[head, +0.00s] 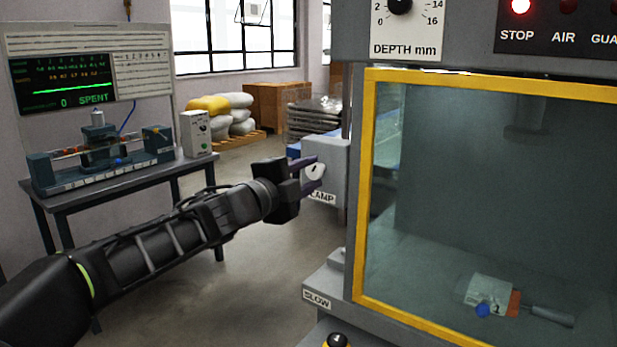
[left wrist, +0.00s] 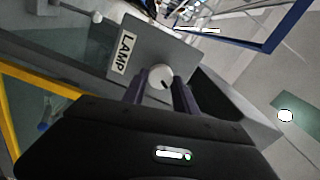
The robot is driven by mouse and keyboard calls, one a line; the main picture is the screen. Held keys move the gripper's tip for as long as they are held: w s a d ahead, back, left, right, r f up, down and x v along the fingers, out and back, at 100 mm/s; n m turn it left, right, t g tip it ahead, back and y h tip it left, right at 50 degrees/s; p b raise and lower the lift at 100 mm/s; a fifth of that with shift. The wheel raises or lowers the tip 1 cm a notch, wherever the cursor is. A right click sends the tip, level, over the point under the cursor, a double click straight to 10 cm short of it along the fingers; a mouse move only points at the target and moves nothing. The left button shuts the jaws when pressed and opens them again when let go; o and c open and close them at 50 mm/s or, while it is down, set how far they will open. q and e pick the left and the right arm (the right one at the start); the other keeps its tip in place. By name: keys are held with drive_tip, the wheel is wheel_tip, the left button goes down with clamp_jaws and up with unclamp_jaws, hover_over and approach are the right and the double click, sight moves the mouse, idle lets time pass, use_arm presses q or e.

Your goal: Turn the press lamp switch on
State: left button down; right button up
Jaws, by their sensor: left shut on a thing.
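The lamp switch (head: 315,171) is a small white round knob with a dark mark. It sits on the side of a grey box (head: 335,160) labelled LAMP, fixed to the left side of the press (head: 352,215). My left gripper (head: 313,170) reaches it from the left, with one finger above and one below the knob, shut on it. In the left wrist view the knob (left wrist: 160,77) sits between the two fingertips, beside the LAMP label (left wrist: 123,52). My right gripper is not in view.
The press has a yellow-framed window (head: 366,200), with a small block and a handled tool inside. A red STOP light (head: 520,6) glows above. A SLOW-labelled ledge (head: 317,299) juts out below the lamp box. A bench (head: 120,182) with instruments stands at left. Open floor lies between.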

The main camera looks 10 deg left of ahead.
use_arm(q)
drive_tip(key=shift+f+m, duration=0.1)
drive_tip(key=shift+m, duration=1.2)
drive_tip(key=c, duration=1)
unclamp_jaws()
drive_tip(key=v, duration=0.7)
drive_tip(key=shift+s, duration=0.4)
drive_tip(key=shift+a, duration=0.1)
